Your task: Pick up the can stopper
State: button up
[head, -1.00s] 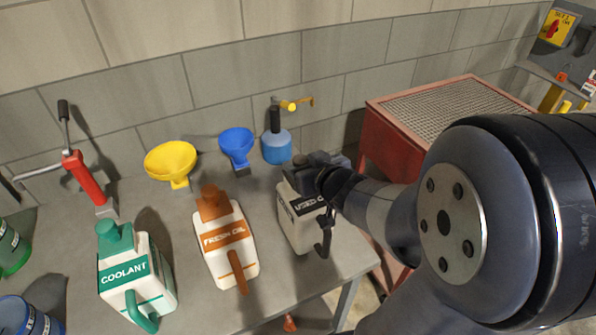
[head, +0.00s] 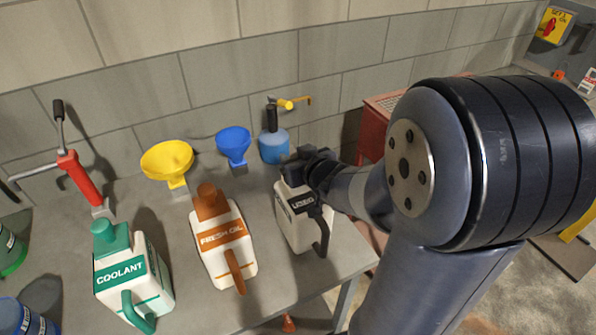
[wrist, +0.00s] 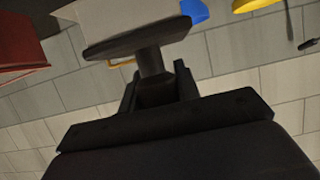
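The white used oil can (head: 297,226) stands at the right end of the bench in the head view, its black label partly covered. My gripper (head: 306,168) is at the can's top and hides much of it. In the wrist view, a dark stem under a flat dark plate (wrist: 137,38), apparently the can stopper, stands between the two fingers of my gripper (wrist: 157,82). The fingers flank the stem closely; whether they press on it I cannot tell. The pale can (wrist: 125,15) shows behind the plate.
The fresh oil can (head: 222,239) and coolant can (head: 130,270) stand to the left. A yellow funnel (head: 167,157), a blue funnel (head: 233,143) and a blue bottle (head: 273,147) stand behind. A red cart (head: 373,130) is partly behind my arm. A tiled wall closes the back.

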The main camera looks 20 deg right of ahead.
jog(key=c, duration=0.4)
notch_tip(320, 180, up, 10)
jog(key=p, duration=0.5)
jog(key=o, duration=0.3)
jog(key=c, duration=0.4)
jog(key=shift+o, duration=0.2)
jog(key=shift+r+p, duration=1.2)
jog(key=shift+r, duration=1.35)
